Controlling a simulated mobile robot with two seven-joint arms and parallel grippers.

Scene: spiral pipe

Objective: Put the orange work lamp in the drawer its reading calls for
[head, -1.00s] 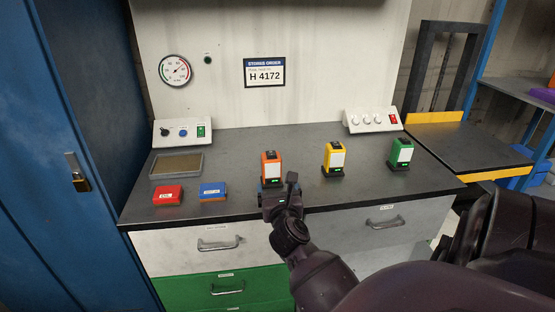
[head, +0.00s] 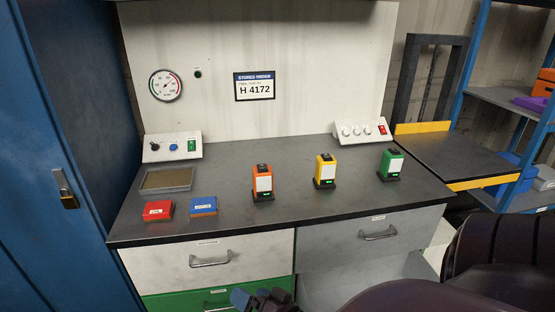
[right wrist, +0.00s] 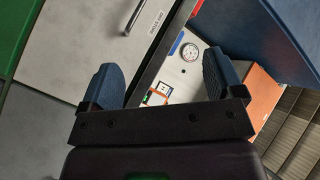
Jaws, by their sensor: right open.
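The orange work lamp (head: 262,183) stands upright on the dark bench top, with a white front panel and a small green light at its base. My right gripper (head: 262,300) is at the bottom edge of the head view, below the bench's front edge and apart from the lamp. Its fingers are open in the right wrist view (right wrist: 165,85), with nothing between them. A white drawer (head: 180,265), a green drawer (head: 165,300) below it and a grey drawer (head: 345,245) on the right are shut. My left gripper is not in view.
Yellow (head: 325,170) and green (head: 391,164) lamps stand right of the orange one. Red (head: 158,210) and blue (head: 203,206) boxes and a shallow tray (head: 167,188) lie left. A dial gauge (head: 165,86) and the H 4172 sign (head: 254,87) hang behind.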

